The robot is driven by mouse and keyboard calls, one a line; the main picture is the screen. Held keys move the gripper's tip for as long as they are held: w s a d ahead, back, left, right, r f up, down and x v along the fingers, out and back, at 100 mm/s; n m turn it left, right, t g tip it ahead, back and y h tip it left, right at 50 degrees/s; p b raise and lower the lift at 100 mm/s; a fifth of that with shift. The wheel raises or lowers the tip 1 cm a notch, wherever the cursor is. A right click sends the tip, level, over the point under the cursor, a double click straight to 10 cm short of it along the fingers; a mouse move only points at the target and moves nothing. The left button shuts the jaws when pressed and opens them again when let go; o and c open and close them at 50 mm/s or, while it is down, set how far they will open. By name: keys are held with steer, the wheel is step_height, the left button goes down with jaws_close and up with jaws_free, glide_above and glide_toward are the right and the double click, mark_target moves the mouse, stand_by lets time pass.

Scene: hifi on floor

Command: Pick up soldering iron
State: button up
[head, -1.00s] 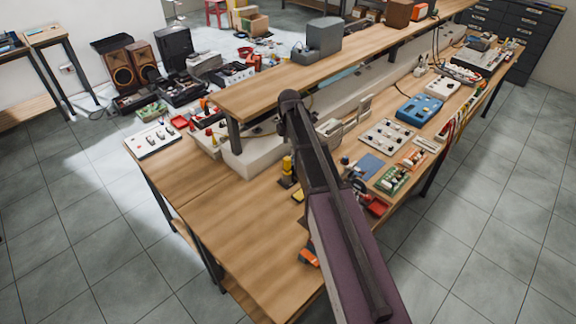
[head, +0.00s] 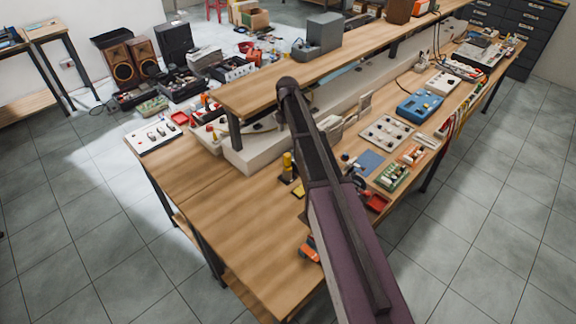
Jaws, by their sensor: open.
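I cannot make out a soldering iron for sure in the head view. An orange and dark item (head: 309,250) lies on the near part of the workbench (head: 235,215), partly hidden behind my arm; it is too small to identify. A small yellow and black upright item (head: 287,165) stands farther back, left of my arm. My arm crosses the middle of the view and covers part of the bench. My gripper does not show.
A raised shelf (head: 262,92) runs along the bench. A white switch panel (head: 152,136) sits at the left corner. The near-left benchtop is clear.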

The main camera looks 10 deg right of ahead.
mark_target(287, 154)
steer(key=shift+f+b, duration=3.95)
steer(key=shift+f, duration=0.15)
steer(key=shift+s+f+b, duration=0.15)
steer(key=shift+f+b, duration=2.45)
steer(key=shift+a, duration=0.1)
jaws_close()
